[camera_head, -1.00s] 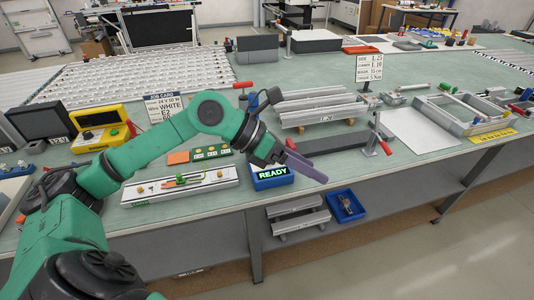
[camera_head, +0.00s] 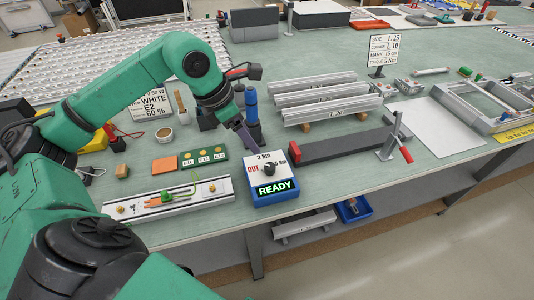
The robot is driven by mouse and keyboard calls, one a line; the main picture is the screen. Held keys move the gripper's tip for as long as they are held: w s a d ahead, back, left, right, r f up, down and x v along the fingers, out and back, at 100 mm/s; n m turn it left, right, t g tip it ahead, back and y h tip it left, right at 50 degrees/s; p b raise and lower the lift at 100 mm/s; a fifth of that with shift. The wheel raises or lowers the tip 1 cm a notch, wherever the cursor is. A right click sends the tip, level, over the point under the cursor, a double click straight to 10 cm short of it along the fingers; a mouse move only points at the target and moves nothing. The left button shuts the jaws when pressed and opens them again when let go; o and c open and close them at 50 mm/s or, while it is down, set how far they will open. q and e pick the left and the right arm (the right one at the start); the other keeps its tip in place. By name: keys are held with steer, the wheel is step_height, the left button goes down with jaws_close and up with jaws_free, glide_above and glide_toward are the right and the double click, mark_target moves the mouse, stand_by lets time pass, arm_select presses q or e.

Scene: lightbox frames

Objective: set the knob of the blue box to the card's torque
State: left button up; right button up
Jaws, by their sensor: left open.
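The blue box (camera_head: 264,201) stands near the table's front edge, with a green lit READY display. Its white top carries a black knob (camera_head: 268,169), a red OUT mark at left, 3 Nm at the back and another Nm mark at right, partly hidden. I cannot tell where the knob points. The card (camera_head: 383,50) stands on a post behind and to the right; its last line reads torque 5 Nm. My left gripper (camera_head: 246,139) is open, behind and left of the knob, apart from it. My right gripper is not in view.
A blue-handled tool (camera_head: 252,105) stands upright just behind my left gripper. A rail fixture (camera_head: 170,203) lies left of the box. A dark bar (camera_head: 335,147) with a red-handled clamp (camera_head: 396,140) lies to the right. Metal profiles (camera_head: 325,102) lie behind it.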

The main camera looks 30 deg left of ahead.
mark_target(269, 166)
arm_select(q)
steer(key=p+x, duration=0.1)
steer(key=x, duration=0.5)
steer(key=p+x, duration=0.2)
steer(key=x, duration=0.4)
steer(key=shift+s+d, duration=0.15)
steer(key=shift+d, duration=0.05)
steer(key=shift+d+f, duration=0.15)
steer(key=shift+f, duration=0.1)
steer(key=shift+d+f, duration=0.1)
steer(key=shift+f, duration=0.05)
jaws_close()
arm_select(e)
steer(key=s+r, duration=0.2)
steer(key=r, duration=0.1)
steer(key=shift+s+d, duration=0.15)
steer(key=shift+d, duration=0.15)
